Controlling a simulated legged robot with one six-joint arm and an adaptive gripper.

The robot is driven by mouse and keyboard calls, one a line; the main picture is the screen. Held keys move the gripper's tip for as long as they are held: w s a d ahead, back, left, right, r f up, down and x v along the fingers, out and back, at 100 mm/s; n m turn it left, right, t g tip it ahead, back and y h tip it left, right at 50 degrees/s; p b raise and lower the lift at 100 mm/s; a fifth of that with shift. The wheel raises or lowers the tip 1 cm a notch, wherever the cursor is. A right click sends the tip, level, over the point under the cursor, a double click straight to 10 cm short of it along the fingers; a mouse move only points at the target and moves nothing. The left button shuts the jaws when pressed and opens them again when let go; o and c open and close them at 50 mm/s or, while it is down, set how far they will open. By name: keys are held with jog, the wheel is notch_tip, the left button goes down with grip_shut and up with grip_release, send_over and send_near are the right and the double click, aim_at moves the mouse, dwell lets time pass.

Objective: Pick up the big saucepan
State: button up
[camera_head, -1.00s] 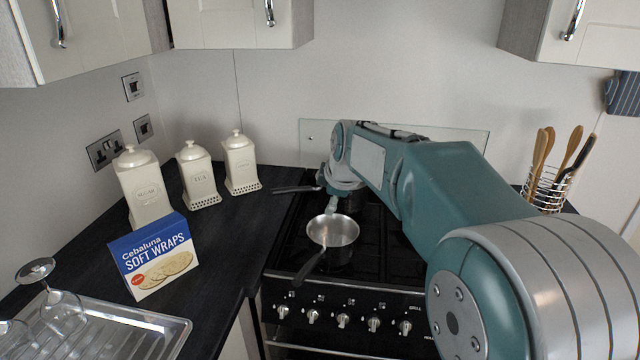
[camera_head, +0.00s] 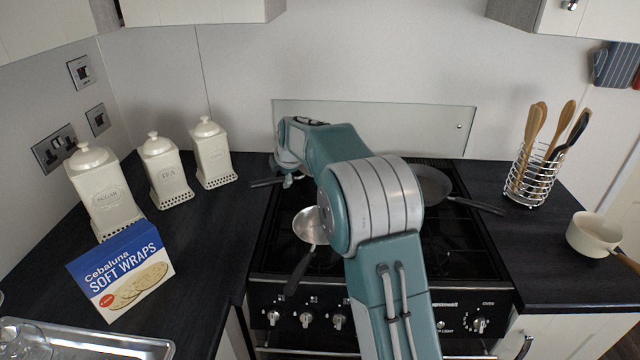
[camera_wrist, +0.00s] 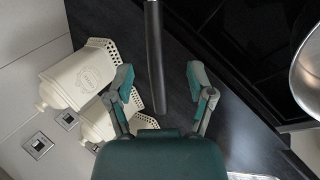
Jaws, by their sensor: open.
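My gripper (camera_head: 287,182) is at the back left of the hob, with its fingers pointing down. In the wrist view my gripper (camera_wrist: 160,88) is open and empty. A black pan handle (camera_wrist: 154,55) runs between its two fingers, apart from both. This handle (camera_head: 265,183) sticks out left from the back left burner. The body of its pan is hidden behind my arm. A steel saucepan (camera_head: 308,227) stands on the front left burner with its black handle towards the front. Its rim (camera_wrist: 304,80) shows at the wrist view's right edge. I cannot tell which is the big saucepan.
A dark frying pan (camera_head: 430,184) sits at the hob's back right. A cream saucepan (camera_head: 592,236) and a utensil rack (camera_head: 533,180) stand on the right counter. Cream canisters (camera_head: 166,176) and a wraps box (camera_head: 122,270) stand on the left counter. A glass splashback (camera_head: 400,130) is behind.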

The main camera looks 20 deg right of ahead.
aim_at(280, 178)
jog(key=x, duration=0.5)
jog(key=shift+w, duration=0.3)
grip_shut()
